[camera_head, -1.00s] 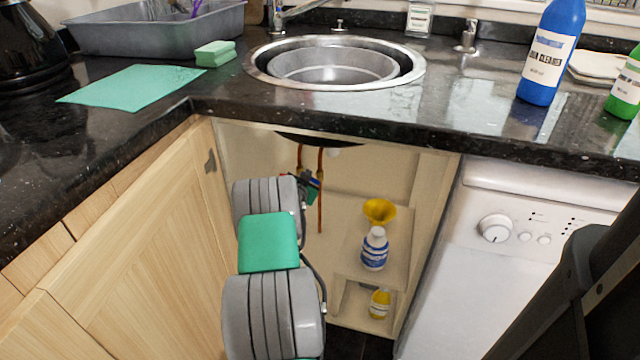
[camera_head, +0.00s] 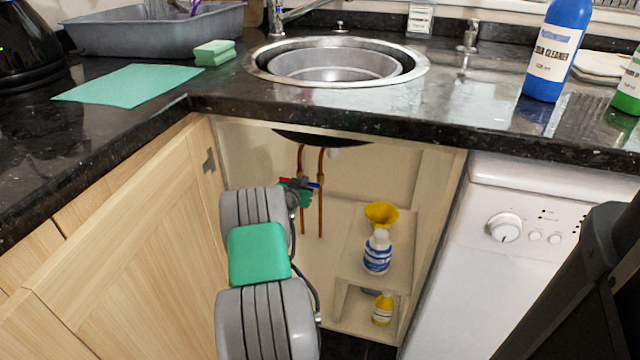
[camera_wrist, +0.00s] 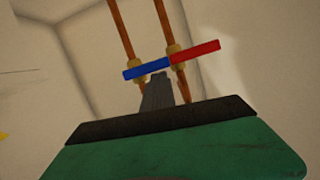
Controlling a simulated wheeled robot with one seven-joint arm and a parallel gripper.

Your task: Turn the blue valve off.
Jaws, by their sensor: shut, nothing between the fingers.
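In the wrist view, the blue valve handle (camera_wrist: 147,68) lies across the left copper pipe (camera_wrist: 124,35), with its right end over the gap between the pipes. The red valve handle (camera_wrist: 202,49) lies across the right copper pipe (camera_wrist: 166,22) and sticks out to the right. My gripper (camera_wrist: 157,80) is shut and empty, its fingertips just below the right part of the blue handle. I cannot tell whether they touch it. In the head view, my gripper (camera_head: 300,187) is inside the cabinet at the pipes and partly hides the valves.
The cabinet door (camera_head: 130,240) stands open at the left. To the right, a small shelf (camera_head: 350,268) holds a blue-and-white bottle (camera_head: 377,254) and a yellow funnel (camera_head: 381,213). A yellow bottle (camera_head: 382,309) stands below. The sink (camera_head: 335,62) is overhead.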

